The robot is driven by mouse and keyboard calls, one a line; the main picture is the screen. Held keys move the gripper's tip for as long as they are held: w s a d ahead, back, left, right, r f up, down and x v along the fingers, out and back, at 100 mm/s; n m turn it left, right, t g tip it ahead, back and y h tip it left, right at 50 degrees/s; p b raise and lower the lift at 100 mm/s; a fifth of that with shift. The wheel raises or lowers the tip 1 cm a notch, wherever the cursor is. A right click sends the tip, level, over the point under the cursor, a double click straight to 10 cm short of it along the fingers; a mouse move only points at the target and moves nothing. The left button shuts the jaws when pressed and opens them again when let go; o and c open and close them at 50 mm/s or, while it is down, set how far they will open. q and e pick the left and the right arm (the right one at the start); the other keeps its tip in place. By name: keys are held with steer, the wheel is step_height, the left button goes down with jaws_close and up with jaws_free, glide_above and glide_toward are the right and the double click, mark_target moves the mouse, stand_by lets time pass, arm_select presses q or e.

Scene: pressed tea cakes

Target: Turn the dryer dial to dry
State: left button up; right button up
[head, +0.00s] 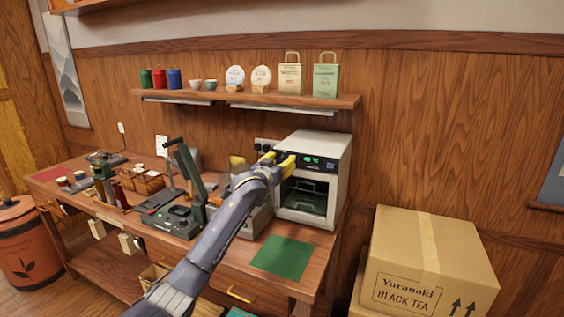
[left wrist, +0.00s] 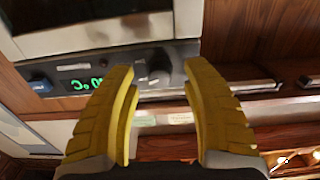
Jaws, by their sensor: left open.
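The white dryer (head: 325,150) stands at the right end of the workbench, with green digits on its front panel. My left gripper (head: 280,160) is at the left part of that panel, fingers open. In the left wrist view the panel appears upside down, with the green display (left wrist: 86,84) and a blue button (left wrist: 40,84). A dark round dial (left wrist: 155,62) shows between and beyond the open yellow fingertips of my left gripper (left wrist: 160,72). I cannot tell whether they touch it. The dial is hidden behind the gripper in the head view, and its setting is unreadable. My right gripper is out of view.
A green mat (head: 283,257) lies in front of the dryer. A black press-like device (head: 180,215) and other tools fill the bench to the left. A shelf (head: 250,100) with bags, tins and cups hangs above. Cardboard boxes (head: 425,260) stand at the right.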

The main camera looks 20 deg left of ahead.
arm_select(q)
steer(key=shift+w, duration=0.15)
jaws_close()
stand_by(0.4)
steer(key=shift+r, duration=0.1)
